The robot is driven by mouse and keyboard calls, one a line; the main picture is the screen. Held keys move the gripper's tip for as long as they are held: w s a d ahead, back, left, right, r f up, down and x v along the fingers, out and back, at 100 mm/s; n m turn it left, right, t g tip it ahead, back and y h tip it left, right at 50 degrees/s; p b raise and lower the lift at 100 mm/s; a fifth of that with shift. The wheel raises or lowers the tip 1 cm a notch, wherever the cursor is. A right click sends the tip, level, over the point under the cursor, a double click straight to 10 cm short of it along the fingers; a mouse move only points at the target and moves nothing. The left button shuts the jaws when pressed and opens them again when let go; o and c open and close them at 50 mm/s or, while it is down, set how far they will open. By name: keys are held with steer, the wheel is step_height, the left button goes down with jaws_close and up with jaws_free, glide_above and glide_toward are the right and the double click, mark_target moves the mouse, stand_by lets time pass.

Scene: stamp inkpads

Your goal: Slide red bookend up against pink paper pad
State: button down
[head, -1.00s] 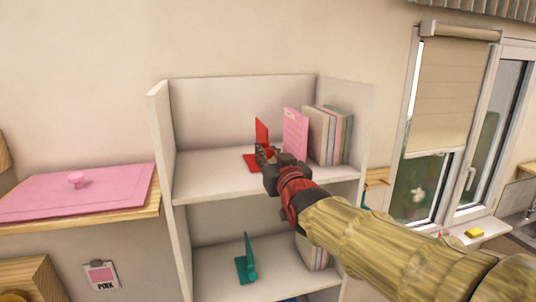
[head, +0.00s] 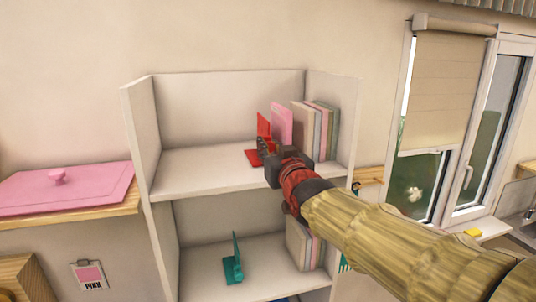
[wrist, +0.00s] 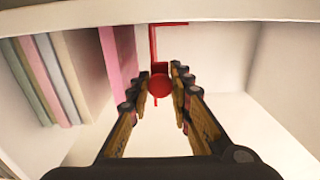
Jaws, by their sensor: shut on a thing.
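The red bookend (head: 264,127) stands upright on the upper shelf, its flat foot (head: 253,157) pointing left. The pink paper pad (head: 282,121) stands upright just right of it, and the two look close together in the head view. In the wrist view the bookend (wrist: 154,42) has the pad (wrist: 118,55) on its left, with a narrow pale gap seemingly between them. My gripper (head: 270,150) is shut on the bookend's round red knob (wrist: 159,86). My gripper hides part of the bookend and the pad's lower part in the head view.
Several books (head: 318,130) stand right of the pad, near the shelf's right wall (head: 345,115). The upper shelf (head: 190,178) is clear on the left. A teal bookend (head: 234,265) and books (head: 304,248) stand below. A pink inkpad lid (head: 70,190) lies on the left ledge.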

steer(key=shift+w+d, duration=0.1)
steer(key=shift+d, duration=0.15)
steer(key=shift+s+a, duration=0.25)
steer(key=shift+a, duration=0.55)
steer(key=c, duration=2)
jaws_free()
steer(key=shift+d, duration=0.1)
steer(key=shift+o, duration=1.3)
steer(key=shift+w+d, duration=0.15)
steer(key=shift+d, duration=0.2)
steer(key=shift+o, duration=0.6)
steer(key=shift+a, duration=0.25)
steer(key=shift+d, duration=0.15)
steer(key=v, duration=1.2)
